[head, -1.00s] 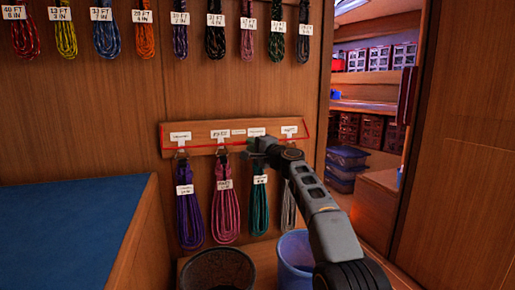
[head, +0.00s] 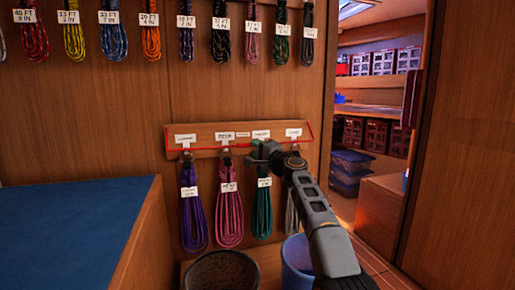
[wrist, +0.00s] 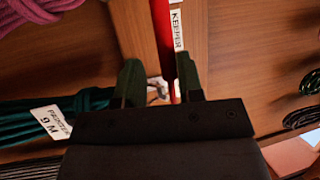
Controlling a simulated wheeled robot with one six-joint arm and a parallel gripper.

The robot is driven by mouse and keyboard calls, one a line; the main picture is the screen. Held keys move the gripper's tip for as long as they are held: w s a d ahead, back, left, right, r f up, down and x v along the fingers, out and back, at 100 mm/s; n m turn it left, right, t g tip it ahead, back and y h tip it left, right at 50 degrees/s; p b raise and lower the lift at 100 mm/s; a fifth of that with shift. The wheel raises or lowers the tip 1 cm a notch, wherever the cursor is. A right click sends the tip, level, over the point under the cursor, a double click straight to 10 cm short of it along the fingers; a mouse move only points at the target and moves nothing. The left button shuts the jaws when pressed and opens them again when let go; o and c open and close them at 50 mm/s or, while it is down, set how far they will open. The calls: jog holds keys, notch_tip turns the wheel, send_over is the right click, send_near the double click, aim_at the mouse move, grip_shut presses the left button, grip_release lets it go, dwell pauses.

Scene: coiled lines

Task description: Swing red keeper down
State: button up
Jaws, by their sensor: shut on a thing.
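The red keeper (head: 205,148) is a thin red bar running along the wooden hook board (head: 212,129) in the head view. In the wrist view the keeper (wrist: 163,40) runs down between my fingers beside a white KEEPER label. My gripper (head: 256,151) is at the board, right of its middle, and is shut on the keeper. In the wrist view my gripper (wrist: 160,84) has one dark green finger on each side of the bar. The exact contact is partly hidden by the fingers. Purple (head: 193,215), pink (head: 229,213) and teal (head: 262,209) coils hang below the board.
A grey coil hangs behind my arm, mostly hidden. A dark bin (head: 222,270) and a blue bin (head: 296,262) stand below the coils. A blue-topped bench (head: 75,220) is at the left. More tagged coils hang above. A doorway with shelves (head: 375,95) opens at the right.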

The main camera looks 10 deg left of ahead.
jog(key=o, duration=0.3)
jog(key=shift+w+a+f, duration=0.1)
jog(key=shift+w+f, duration=0.15)
jog(key=shift+f, duration=0.45)
jog(key=shift+o, duration=0.2)
jog(key=r+b+v, duration=0.1)
jog(key=b+v, duration=0.3)
jog(key=v, duration=1)
jog(key=shift+s+r, duration=0.15)
